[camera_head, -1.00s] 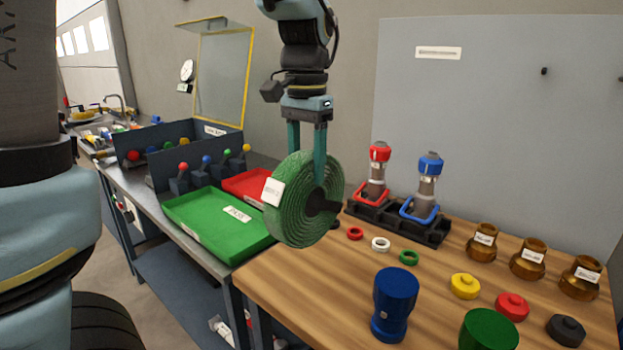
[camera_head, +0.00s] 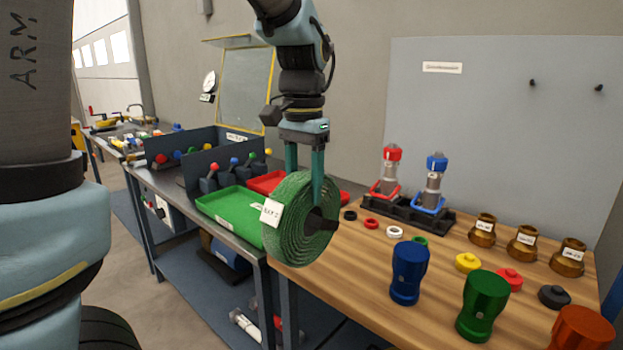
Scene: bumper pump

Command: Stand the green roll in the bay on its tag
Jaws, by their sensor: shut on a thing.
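The green roll (camera_head: 291,236) is a coiled disc with a dark hub and a white tag (camera_head: 271,212) on its left rim. It hangs upright on edge in my gripper (camera_head: 305,190), whose two teal fingers reach down over its upper part. The roll is in the air in front of the gap between the grey bench and the wooden table. It hides part of the green tray. I cannot pick out the bay in this view.
The wooden table (camera_head: 380,290) carries blue, green and orange cups, small rings, coloured caps, brass fittings and a black rack (camera_head: 408,212) with two pumps. On the bench at left are a green tray (camera_head: 232,208), a red tray and grey bins (camera_head: 205,160). Floor is clear at left.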

